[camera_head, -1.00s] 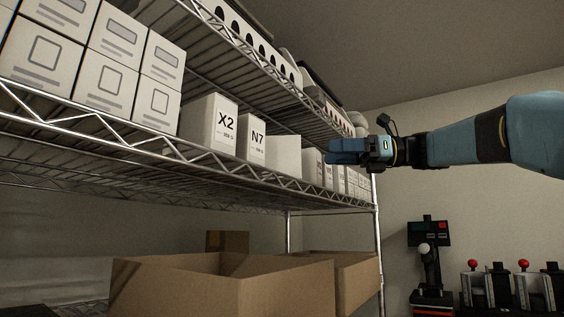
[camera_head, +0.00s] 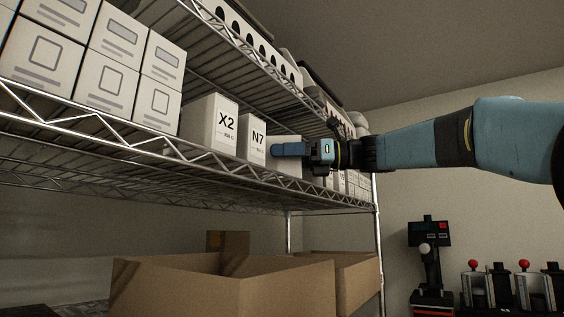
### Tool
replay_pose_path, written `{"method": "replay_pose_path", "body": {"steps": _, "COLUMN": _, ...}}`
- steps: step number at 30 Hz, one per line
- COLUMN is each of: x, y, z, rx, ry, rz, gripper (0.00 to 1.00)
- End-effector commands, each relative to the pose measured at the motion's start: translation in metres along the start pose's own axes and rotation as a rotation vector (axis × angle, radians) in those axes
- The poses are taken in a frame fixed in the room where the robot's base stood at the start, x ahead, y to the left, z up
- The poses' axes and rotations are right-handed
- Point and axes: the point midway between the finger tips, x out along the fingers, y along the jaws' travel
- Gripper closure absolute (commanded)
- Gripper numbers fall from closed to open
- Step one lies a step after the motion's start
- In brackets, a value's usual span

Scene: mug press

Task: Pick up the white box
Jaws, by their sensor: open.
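Several white boxes stand in a row on the wire shelf. A plain white box (camera_head: 286,162) with no visible label stands just right of the box marked N7 (camera_head: 252,139). The box marked X2 (camera_head: 210,124) is left of that. My gripper (camera_head: 278,149) reaches in from the right, with its blue fingers in front of the plain box and hiding its middle. The gripper is open and holds nothing that I can see. I cannot tell whether the fingers touch the box.
Stacked white boxes (camera_head: 112,78) fill the shelf's left part. The shelf's wire front edge (camera_head: 140,140) runs below the row, and another shelf hangs above. Open cardboard boxes (camera_head: 225,290) stand below. Machines with red knobs (camera_head: 510,290) are at lower right.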

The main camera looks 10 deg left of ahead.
Motion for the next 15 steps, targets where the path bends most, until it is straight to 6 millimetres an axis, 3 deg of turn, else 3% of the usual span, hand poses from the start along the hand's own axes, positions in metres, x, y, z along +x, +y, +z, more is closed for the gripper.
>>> {"method": "replay_pose_path", "body": {"steps": 10, "x": 0.0063, "y": -0.0004, "z": -0.0001, "rx": 0.0, "ry": 0.0, "rz": -0.001, "gripper": 0.16}}
{"method": "replay_pose_path", "body": {"steps": 15, "x": 0.006, "y": -0.0004, "z": -0.0001, "rx": 0.0, "ry": 0.0, "rz": -0.001, "gripper": 0.32}}
